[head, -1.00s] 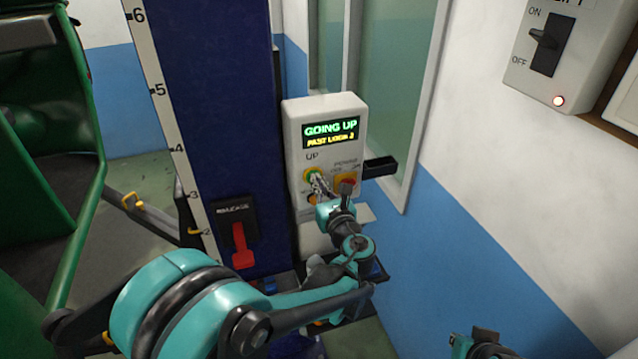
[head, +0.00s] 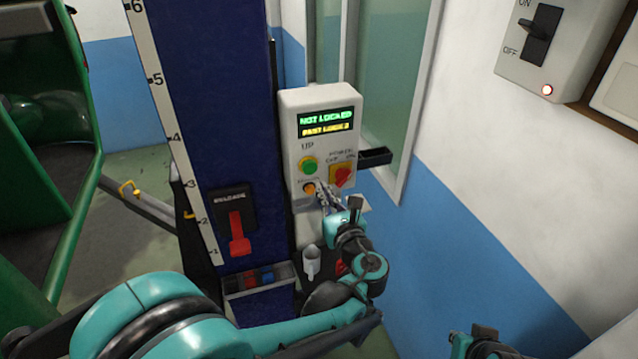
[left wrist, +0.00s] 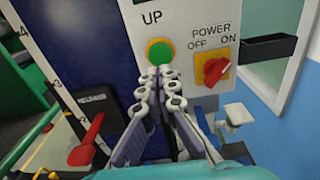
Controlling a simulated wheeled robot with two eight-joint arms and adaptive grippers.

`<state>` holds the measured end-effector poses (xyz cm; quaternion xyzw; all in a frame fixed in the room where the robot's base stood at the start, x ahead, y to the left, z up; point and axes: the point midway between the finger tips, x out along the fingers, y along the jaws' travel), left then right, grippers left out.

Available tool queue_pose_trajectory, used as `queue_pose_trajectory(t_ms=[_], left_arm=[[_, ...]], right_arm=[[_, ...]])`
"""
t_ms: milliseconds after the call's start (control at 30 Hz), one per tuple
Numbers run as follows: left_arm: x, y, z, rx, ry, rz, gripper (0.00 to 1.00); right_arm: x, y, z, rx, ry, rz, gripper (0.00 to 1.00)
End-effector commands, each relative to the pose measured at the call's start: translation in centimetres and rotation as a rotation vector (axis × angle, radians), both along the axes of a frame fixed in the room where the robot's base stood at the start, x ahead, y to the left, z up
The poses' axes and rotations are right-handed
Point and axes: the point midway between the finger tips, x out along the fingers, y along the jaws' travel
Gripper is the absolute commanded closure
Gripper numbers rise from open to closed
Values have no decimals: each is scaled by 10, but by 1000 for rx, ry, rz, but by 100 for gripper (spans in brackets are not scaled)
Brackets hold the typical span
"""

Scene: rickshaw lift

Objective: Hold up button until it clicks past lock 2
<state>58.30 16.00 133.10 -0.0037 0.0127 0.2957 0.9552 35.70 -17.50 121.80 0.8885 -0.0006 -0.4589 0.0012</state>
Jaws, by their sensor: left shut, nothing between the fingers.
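The control box (head: 320,110) on the blue post has a lit display (head: 325,122) reading "NOT LOCKED" and "PAST LOCK 2". The green up button (head: 308,166) is uncovered below it, under the word "UP". It also shows in the left wrist view (left wrist: 160,51). My left gripper (head: 322,187) is shut and empty, its tips just below and in front of the green button, apart from it in the head view. In the left wrist view its fingertips (left wrist: 160,71) lie together under the button. Part of my right arm's end shows at the bottom right; its fingers cannot be made out.
A red power knob (head: 342,176) and an orange button (head: 308,189) sit close to my left gripper. A red release lever (head: 238,235) is on the blue post (head: 200,110). A wall switch box (head: 540,45) with a red light is at the upper right.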

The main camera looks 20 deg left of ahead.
Motion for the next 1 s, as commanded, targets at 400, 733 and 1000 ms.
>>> queue_pose_trajectory(t_ms=[400,733,1000], left_arm=[[-42,-29,2,0,0,-2,100],[-42,-29,2,0,0,-1,100],[-42,-29,2,0,0,-1,100]], right_arm=[[0,0,-1,0,0,0,100],[0,0,-1,0,0,0,100],[0,0,-1,0,0,0,100]])
